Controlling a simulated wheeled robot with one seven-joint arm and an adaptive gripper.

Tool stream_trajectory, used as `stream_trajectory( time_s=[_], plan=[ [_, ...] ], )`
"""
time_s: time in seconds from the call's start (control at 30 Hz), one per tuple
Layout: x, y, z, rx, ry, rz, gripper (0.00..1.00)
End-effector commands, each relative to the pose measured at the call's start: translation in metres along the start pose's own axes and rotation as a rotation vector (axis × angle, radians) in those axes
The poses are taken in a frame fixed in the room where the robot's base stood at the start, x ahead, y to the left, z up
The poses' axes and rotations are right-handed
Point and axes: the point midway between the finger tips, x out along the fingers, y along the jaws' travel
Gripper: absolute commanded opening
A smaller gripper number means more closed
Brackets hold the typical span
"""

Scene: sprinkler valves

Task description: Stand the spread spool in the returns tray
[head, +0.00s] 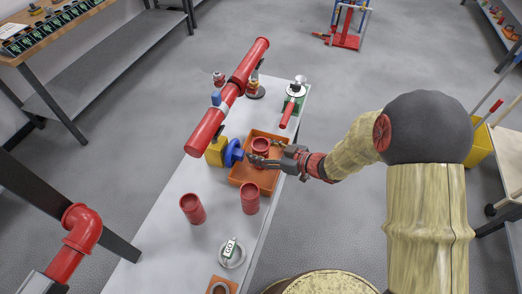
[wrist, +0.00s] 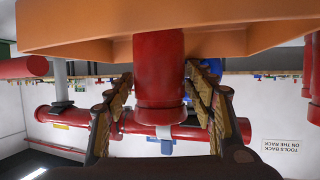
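A red spool (head: 261,145) stands roughly upright in the orange tray (head: 244,178) in the head view. My gripper (head: 257,160) reaches in from the right at the spool's side. In the upside-down wrist view, the spool (wrist: 159,75) sits between the two fingers of my gripper (wrist: 160,80), with a finger close against each side.
Two more red spools (head: 193,208) (head: 250,198) stand on the bench (head: 165,238) in front of the tray. A long red pipe (head: 230,95) crosses above the bench on the left. A yellow and blue valve (head: 230,153) stands just left of the tray.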

Motion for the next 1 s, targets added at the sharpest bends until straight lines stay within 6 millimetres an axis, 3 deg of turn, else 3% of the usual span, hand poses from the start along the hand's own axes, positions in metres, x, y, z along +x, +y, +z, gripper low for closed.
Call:
stream_trajectory(
  time_s=[0.47, 1.0],
  plan=[
    [-0.002, 0.000, -0.004, 0.000, 0.000, 0.001, 0.62],
    [-0.099, 0.001, -0.005, 0.001, -0.001, 0.003, 0.62]
  ],
)
